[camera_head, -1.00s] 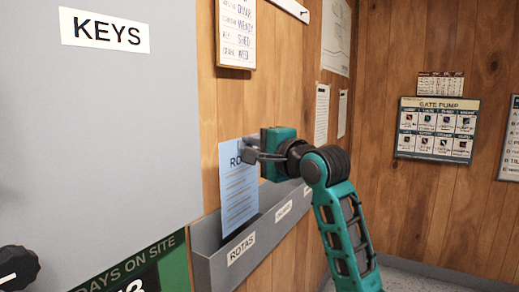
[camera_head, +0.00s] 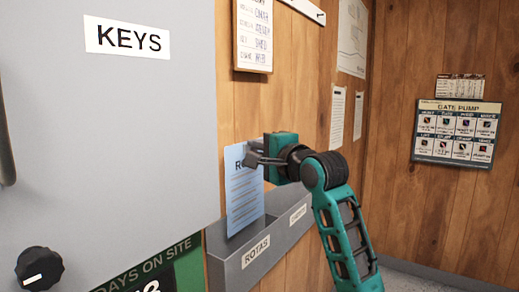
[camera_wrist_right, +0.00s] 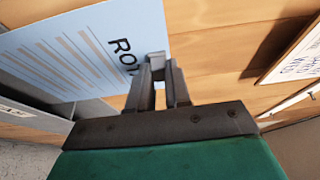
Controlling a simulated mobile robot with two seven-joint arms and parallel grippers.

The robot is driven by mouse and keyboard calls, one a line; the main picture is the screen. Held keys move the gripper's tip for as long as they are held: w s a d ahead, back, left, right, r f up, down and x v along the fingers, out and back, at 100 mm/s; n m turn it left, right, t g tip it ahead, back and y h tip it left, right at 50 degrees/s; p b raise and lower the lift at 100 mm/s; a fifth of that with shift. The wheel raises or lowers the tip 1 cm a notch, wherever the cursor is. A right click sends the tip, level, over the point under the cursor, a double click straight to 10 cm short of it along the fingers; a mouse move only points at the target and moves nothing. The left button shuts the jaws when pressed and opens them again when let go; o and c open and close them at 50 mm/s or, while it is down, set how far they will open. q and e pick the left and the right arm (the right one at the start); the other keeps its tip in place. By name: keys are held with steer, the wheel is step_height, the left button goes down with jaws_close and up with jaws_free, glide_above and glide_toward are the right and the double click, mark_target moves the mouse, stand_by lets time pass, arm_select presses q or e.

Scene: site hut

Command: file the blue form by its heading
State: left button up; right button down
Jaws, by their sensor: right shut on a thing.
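The blue form (camera_head: 243,198) is held upright by its top edge in my right gripper (camera_head: 252,157). Its heading starts with "RO"; the gripper hides the rest. The form also shows in the right wrist view (camera_wrist_right: 62,55), where the right gripper (camera_wrist_right: 157,65) is shut on its edge beside the heading. The form's lower end is at the grey wall rack (camera_head: 225,262), over or in the compartment labelled "ROTAS" (camera_head: 256,251). I cannot tell how deep it sits. Another label (camera_head: 298,214) marks a compartment further right. My left gripper is not in view.
A grey cabinet labelled "KEYS" (camera_head: 127,37) with a black knob (camera_head: 40,269) stands close at the left. A green "days on site" board (camera_head: 165,272) is below it. Papers and a gate pump board (camera_head: 457,131) hang on the wooden walls.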

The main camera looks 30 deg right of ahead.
mark_target(249, 173)
stand_by(0.4)
steer(key=shift+p, duration=0.45)
stand_by(0.3)
steer(key=shift+p, duration=0.4)
steer(key=shift+f, duration=0.15)
steer(key=shift+f+b, duration=0.4)
steer(key=shift+f, duration=1.05)
steer(key=shift+f+b, duration=0.35)
steer(key=shift+f, duration=1.2)
